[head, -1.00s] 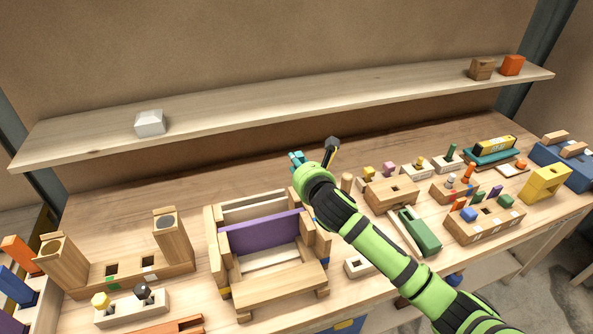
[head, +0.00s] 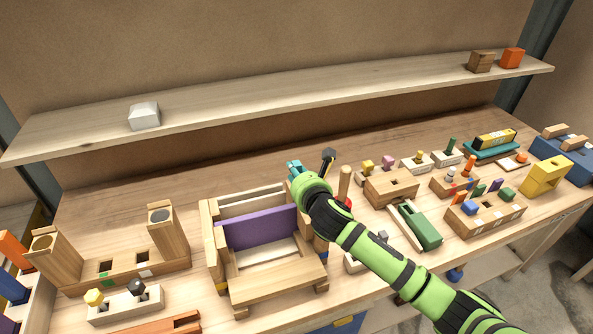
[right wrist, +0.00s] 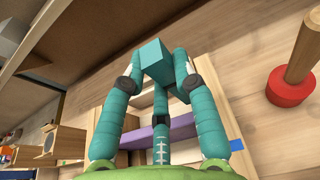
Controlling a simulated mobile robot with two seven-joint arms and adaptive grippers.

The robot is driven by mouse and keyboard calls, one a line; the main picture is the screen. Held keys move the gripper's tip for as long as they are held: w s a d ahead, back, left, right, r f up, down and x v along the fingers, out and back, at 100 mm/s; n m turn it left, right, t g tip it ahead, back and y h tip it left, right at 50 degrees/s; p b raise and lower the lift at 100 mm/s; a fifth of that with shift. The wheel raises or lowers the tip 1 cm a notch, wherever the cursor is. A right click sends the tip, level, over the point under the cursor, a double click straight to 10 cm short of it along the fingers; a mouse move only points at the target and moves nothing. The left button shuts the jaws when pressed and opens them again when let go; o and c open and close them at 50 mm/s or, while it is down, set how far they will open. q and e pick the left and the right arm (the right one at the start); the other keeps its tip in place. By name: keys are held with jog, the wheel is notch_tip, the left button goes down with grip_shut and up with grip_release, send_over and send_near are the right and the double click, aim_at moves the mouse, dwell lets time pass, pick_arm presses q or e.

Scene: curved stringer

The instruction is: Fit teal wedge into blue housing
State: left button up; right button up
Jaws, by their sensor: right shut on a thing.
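My right gripper (head: 294,168) is over the bench, behind the purple-panelled wooden frame. In the right wrist view its teal fingers (right wrist: 157,68) are closed around a teal block (right wrist: 153,54), which I take to be the wedge. The block is held at the fingertips, with one flat face visible. In the head view the block is hard to tell from the teal fingers. A dark blue block (head: 573,169) with wooden pieces on top stands at the far right of the bench. I cannot tell whether it is the blue housing. My left gripper is not in view.
The wooden frame with a purple panel (head: 256,230) stands below the gripper. A wooden peg on a red base (right wrist: 288,88) is close at its right. Several small fixtures crowd the right of the bench. A shelf (head: 300,95) runs behind. The back left bench is clear.

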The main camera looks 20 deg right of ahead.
jog(key=shift+f, duration=0.2)
dwell(0.5)
jog(key=shift+p, duration=0.45)
dwell(0.5)
jog(key=shift+p, duration=0.5)
dwell(0.5)
jog(key=shift+f+b, duration=1.55)
jog(key=shift+f, duration=0.8)
jog(key=o, duration=1)
jog(key=shift+c, duration=0.2)
jog(key=shift+s, duration=0.15)
jog(key=v, duration=1.1)
jog(key=shift+s+r, duration=0.2)
jog(key=shift+s, duration=0.2)
